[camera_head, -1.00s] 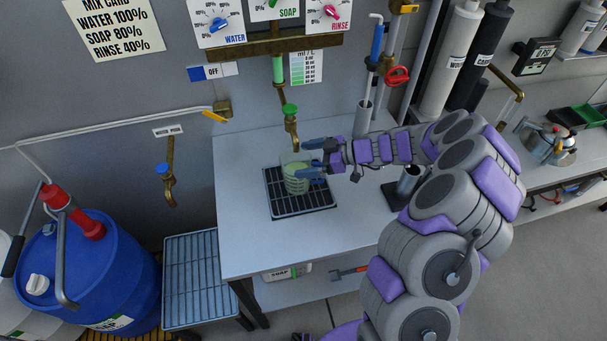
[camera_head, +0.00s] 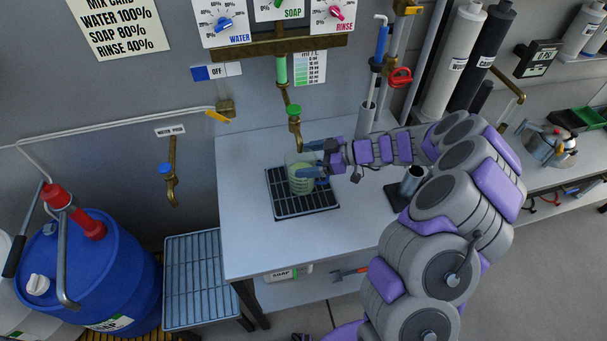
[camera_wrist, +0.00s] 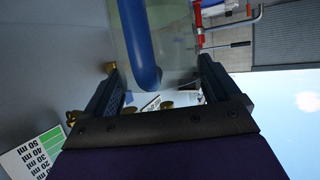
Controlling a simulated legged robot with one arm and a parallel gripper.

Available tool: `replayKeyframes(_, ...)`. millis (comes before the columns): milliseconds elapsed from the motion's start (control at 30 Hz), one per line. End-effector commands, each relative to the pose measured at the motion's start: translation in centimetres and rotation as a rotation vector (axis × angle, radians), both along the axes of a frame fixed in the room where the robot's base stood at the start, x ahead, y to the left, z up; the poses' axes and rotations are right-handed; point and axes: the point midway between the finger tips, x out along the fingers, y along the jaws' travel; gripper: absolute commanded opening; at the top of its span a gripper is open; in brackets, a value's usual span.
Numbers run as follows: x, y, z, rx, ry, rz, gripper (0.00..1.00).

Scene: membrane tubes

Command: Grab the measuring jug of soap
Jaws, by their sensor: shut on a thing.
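The measuring jug (camera_head: 299,181) is clear and holds pale green liquid. It stands on the black drip grate (camera_head: 322,207) on the table, below the green-handled soap tap (camera_head: 294,110). My gripper (camera_head: 314,164) reaches in from the right with its blue fingers at the jug, and it is shut on it. In the wrist view, the gripper's dark jaws (camera_wrist: 160,92) are on either side of the clear jug wall (camera_wrist: 177,30). A blue bar (camera_wrist: 139,45), which seems to be the jug's handle, runs between them. Part of the jug is hidden behind the fingers.
A metal cup on a dark base (camera_head: 411,181) stands right of the grate under my arm. A blue drum (camera_head: 90,265) and a slatted rack (camera_head: 197,280) are at left. The table's front left (camera_head: 250,240) is clear.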

Motion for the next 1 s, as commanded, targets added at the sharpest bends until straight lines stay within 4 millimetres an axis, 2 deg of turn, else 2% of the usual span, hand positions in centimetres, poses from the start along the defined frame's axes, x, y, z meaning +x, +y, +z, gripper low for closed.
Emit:
replayKeyframes(100, 0.0, -0.1, 0.1, 0.001, 0.0, -0.001, 0.11)
replayKeyframes(367, 0.0, -0.1, 0.3, 0.002, -0.002, -0.001, 0.11)
replayKeyframes(667, 0.0, -0.1, 1.9, 0.002, -0.003, -0.002, 0.11)
replayKeyframes(1000, -3.7, -1.2, 1.7, 0.003, 0.002, -0.002, 0.11)
